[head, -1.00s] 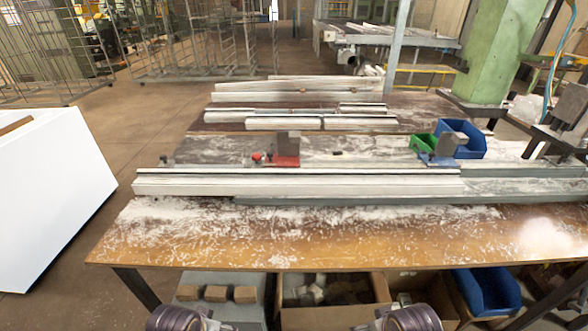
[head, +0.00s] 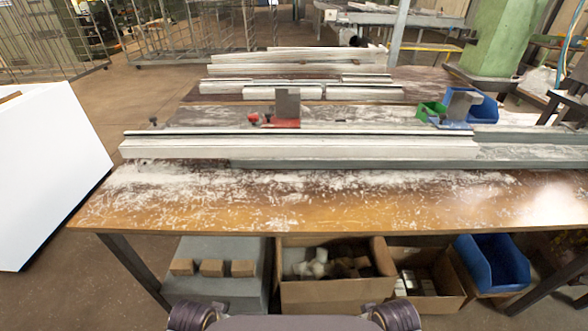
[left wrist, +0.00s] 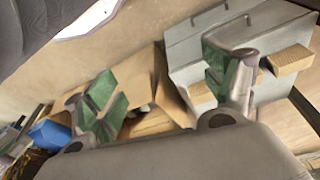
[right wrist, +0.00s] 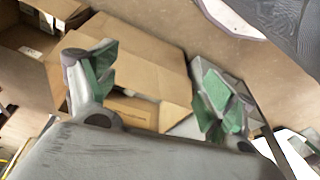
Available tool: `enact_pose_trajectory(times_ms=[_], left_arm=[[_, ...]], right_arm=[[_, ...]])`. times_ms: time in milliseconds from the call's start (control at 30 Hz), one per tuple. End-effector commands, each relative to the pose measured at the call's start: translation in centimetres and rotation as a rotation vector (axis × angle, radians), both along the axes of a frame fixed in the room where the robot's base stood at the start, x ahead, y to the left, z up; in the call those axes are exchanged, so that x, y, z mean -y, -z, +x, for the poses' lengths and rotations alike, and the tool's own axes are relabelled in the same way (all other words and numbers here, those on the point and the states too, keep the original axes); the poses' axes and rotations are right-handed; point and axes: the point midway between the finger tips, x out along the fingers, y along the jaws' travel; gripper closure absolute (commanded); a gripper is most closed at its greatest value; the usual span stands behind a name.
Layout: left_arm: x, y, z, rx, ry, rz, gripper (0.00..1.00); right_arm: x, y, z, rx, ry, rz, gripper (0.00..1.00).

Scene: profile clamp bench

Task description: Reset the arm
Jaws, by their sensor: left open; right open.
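In the left wrist view my left gripper (left wrist: 165,92) has its two green-padded fingers wide apart with nothing between them. Boxes and the floor show beyond it. In the right wrist view my right gripper (right wrist: 155,90) is also spread open and empty, with cardboard behind it. Neither gripper's fingers show in the head view. There, only purple-grey rounded parts of my own arms show at the bottom edge. Both grippers appear low, in front of the bench and clear of its top.
The wooden bench (head: 300,208) carries a long white profile (head: 300,148), a red clamp (head: 287,115) and a blue bin (head: 482,107). Below are wooden blocks (head: 212,268), cardboard boxes (head: 335,293) and another blue bin (head: 492,265). A white panel (head: 50,170) stands at left.

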Motion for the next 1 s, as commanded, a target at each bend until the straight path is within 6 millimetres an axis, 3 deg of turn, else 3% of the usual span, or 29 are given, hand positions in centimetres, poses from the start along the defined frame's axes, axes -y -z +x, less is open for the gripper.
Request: enact_pose_trajectory(times_ms=[33,233,867,1000], left_arm=[[0.1,1.4,-0.1,-0.003,0.002,-0.002,0.16],[0.6,4.5,-0.3,-0.012,0.006,-0.009,0.16],[1.1,8.5,-0.7,-0.024,0.014,-0.019,0.16],[1.1,8.5,-0.7,-0.026,0.013,-0.018,0.16]], right_arm=[[-0.1,1.4,-0.1,-0.003,-0.002,0.002,0.16],[-0.6,4.5,-0.3,-0.012,-0.007,0.009,0.16],[-1.1,8.5,-0.7,-0.024,-0.014,0.019,0.16],[-1.1,8.5,-0.7,-0.025,-0.013,0.018,0.16]])
